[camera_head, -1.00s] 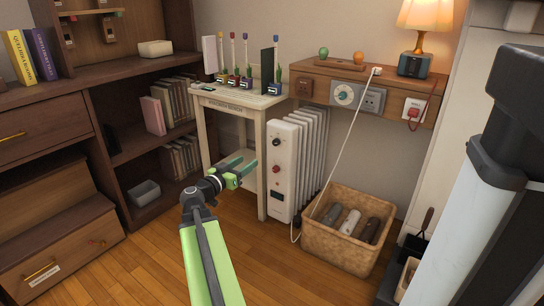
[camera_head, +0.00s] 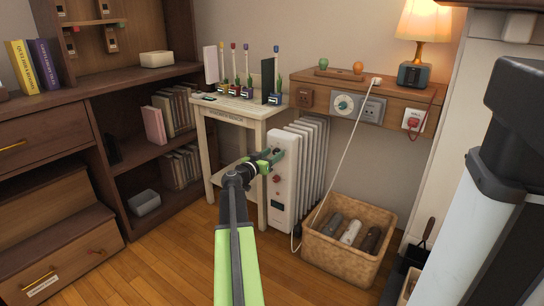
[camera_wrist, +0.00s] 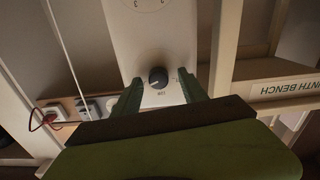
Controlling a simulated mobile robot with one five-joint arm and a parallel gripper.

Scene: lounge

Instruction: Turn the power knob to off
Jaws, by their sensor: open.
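The white oil heater (camera_head: 284,205) stands on the floor beside the bench. Its front panel carries a red knob (camera_head: 277,178) low down; the upper part of the panel is partly hidden by my gripper (camera_head: 270,157). In the wrist view a round black knob (camera_wrist: 158,78) with a pale pointer mark sits on the white panel (camera_wrist: 152,38). My open green fingers (camera_wrist: 160,92) lie to either side of this knob in the picture, with nothing held. Contact cannot be told. Printed marks beside the knob are too small to read surely.
The small bench (camera_head: 237,108) with several upright coloured tools stands left of the heater. A wicker basket (camera_head: 340,262) is on the floor to the right. A white cord (camera_head: 345,155) hangs from the wall shelf (camera_head: 392,95). Open wooden floor lies in front.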

